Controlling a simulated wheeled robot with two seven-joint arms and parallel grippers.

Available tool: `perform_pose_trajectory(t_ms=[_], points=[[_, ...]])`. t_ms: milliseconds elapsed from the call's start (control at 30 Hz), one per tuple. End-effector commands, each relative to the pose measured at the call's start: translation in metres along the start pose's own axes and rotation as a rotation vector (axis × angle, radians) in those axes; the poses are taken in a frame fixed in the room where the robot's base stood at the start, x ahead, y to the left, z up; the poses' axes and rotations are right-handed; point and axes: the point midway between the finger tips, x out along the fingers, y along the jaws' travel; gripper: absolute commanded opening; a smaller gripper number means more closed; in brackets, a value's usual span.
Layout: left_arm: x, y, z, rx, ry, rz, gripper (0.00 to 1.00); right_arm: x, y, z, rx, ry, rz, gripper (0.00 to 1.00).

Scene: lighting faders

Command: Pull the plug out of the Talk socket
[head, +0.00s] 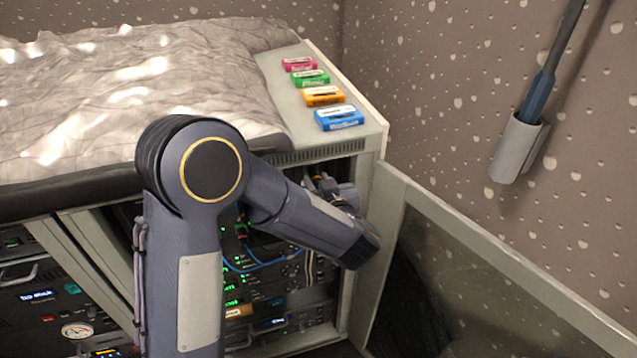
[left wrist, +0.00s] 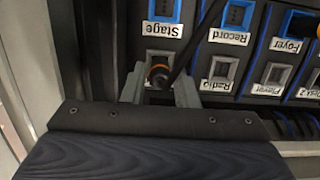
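In the left wrist view a dark plug (left wrist: 158,75) with an orange ring sits in a grey socket left of the Radio socket (left wrist: 222,68). A black cable runs up from it. The label of the plugged socket is hidden, so I cannot read Talk anywhere. My left gripper (left wrist: 160,92) has its two grey fingers either side of the plug, with what looks like a small gap. In the head view my left gripper (head: 342,192) is at the rack's upper right, mostly hidden behind my left arm. My right gripper is not in view.
Other labelled sockets such as Stage, Record (left wrist: 236,15) and Foyer (left wrist: 296,24) lie close by. The rack's open door (head: 400,230) stands to the right. Four coloured boxes, the blue one (head: 339,118) nearest, and a crumpled sheet (head: 130,90) lie on top.

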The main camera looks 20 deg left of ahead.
Motion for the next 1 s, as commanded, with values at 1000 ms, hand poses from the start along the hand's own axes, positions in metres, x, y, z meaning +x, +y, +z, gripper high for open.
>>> perform_pose_trajectory(t_ms=[1000], points=[[-0.021, 0.001, 0.003, 0.001, 0.0, 0.002, 0.0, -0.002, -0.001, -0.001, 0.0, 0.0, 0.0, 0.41]])
